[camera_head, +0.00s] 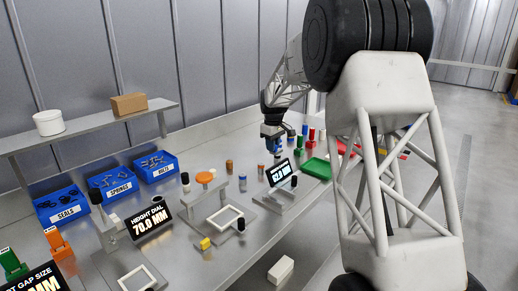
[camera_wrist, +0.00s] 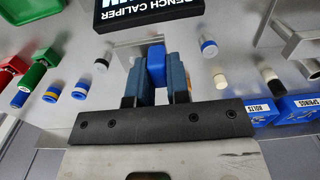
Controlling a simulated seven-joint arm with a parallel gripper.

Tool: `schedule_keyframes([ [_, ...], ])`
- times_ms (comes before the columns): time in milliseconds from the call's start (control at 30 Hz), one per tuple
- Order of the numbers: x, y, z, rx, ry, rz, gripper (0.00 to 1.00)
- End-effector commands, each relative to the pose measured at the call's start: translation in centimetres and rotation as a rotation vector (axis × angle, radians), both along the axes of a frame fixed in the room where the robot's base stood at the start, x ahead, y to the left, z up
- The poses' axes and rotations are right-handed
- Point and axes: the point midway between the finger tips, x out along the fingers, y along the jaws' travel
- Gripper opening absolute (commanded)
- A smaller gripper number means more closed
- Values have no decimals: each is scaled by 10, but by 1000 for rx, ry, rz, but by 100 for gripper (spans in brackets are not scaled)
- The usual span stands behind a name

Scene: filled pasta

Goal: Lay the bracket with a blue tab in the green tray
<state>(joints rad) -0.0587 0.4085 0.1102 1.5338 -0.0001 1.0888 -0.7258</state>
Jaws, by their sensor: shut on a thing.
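My gripper (camera_wrist: 161,80) is shut on the bracket with a blue tab; the blue tab (camera_wrist: 156,62) shows between the two fingers in the wrist view. The rest of the bracket is largely hidden or hard to tell from the grey behind it. In the head view my gripper (camera_head: 272,148) hangs over the bench, just behind the bench caliper. The green tray (camera_head: 318,168) lies on the bench to the right of my gripper, apart from it.
The bench caliper's display (camera_head: 280,172) stands close in front of my gripper. Several small coloured cylinders stand around it, including an orange-brown one (camera_head: 229,166). Blue bins (camera_head: 155,167) and the height dial (camera_head: 150,220) are to the left. A white block (camera_head: 281,270) lies near the front.

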Motion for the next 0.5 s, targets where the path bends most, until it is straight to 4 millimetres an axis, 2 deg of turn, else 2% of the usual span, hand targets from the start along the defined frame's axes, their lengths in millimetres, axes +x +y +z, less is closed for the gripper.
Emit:
schedule_keyframes([
  [100,19,-27,-8,0,0,-3,0],
  [500,70,-119,-33,-1,1,-3,0],
])
